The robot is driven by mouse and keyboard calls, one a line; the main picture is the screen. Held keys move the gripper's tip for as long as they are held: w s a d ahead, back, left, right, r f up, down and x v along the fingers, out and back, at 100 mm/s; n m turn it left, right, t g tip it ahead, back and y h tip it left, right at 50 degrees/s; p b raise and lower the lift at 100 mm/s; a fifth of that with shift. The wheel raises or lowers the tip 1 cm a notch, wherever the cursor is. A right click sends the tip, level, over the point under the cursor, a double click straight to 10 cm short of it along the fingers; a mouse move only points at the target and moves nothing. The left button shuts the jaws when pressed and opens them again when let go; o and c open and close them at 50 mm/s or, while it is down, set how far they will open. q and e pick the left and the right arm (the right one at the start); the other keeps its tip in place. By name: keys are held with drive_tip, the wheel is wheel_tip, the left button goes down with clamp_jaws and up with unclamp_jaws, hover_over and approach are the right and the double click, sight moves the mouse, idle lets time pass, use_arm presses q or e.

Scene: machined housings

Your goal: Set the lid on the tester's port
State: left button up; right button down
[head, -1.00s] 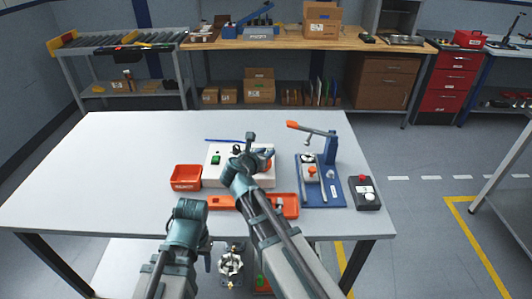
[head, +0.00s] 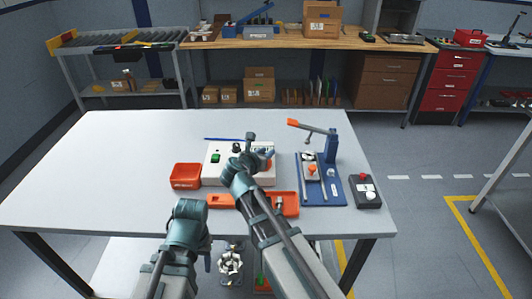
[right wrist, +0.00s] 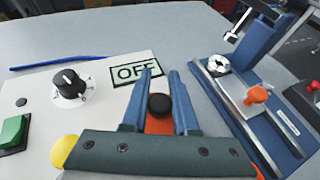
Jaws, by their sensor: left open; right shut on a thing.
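The tester (head: 213,174) is a white box on the table with a green button, a black dial and a display reading OFF; it also shows in the right wrist view (right wrist: 105,75). My right gripper (head: 265,157) is over its right part. In the right wrist view its fingers (right wrist: 158,100) are shut around a black knob on an orange piece, which appears to be the lid (right wrist: 159,126). The port is hidden, and I cannot tell whether the lid touches the tester. My left gripper (head: 208,258) is open, low at the table's front edge, away from the tester.
A blue lever press (head: 330,165) with an orange handle stands right of the tester, beside a dark button box (head: 367,192). An orange-red bin (head: 185,176) is at left, and an orange tray (head: 289,205) lies in front. The table's left side is clear.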

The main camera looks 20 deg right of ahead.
drive_tip(key=shift+f, duration=0.2)
idle(0.4)
drive_tip(key=shift+c, duration=0.6)
unclamp_jaws()
idle(0.5)
wheel_tip(320, 180, up, 8)
drive_tip(key=p, duration=0.7)
drive_tip(key=shift+r+p, duration=0.1)
drive_tip(key=shift+p, duration=0.25)
drive_tip(key=shift+s, duration=0.1)
